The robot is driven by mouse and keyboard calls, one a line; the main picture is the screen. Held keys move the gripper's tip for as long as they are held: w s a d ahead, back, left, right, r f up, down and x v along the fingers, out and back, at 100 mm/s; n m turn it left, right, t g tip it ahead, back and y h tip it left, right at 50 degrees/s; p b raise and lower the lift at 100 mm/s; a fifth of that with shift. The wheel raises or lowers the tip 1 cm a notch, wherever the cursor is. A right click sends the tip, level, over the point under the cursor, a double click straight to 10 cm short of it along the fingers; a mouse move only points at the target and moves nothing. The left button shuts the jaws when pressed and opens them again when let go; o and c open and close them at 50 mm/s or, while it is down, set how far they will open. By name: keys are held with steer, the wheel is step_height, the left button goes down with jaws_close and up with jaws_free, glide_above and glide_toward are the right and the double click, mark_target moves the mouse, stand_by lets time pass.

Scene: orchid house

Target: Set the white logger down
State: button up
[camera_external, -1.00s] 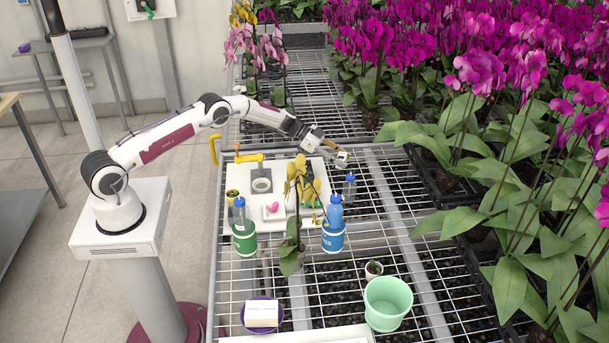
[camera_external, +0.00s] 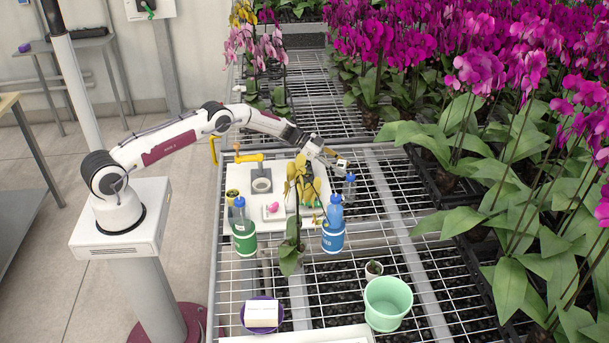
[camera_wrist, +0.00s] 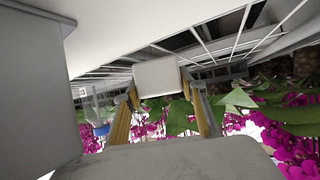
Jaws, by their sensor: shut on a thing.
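The white logger (camera_wrist: 157,78) is a small pale box between my fingertips in the wrist view. My gripper (camera_wrist: 160,92) is shut on it, with a yellowish finger on either side. In the external view my gripper (camera_external: 337,160) is above the wire bench at the far right corner of the white board, pointing down and to the right. The logger (camera_external: 342,164) is small there, just above and left of a small clear bottle with a blue cap (camera_external: 349,187). I cannot tell whether it touches anything below.
The white board (camera_external: 232,218) carries a yellow-handled tool (camera_external: 249,157), a grey item and a yellow orchid (camera_external: 294,185). Blue (camera_external: 333,238) and green (camera_external: 244,242) containers stand near its front. Potted magenta orchids crowd the right. Bare wire bench (camera_external: 395,225) lies right of the board.

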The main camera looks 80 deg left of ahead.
steer(key=shift+f, duration=0.1)
steer(key=o, duration=1.5)
steer(key=shift+c, duration=0.2)
steer(key=shift+r, duration=0.2)
steer(key=shift+v, duration=6)
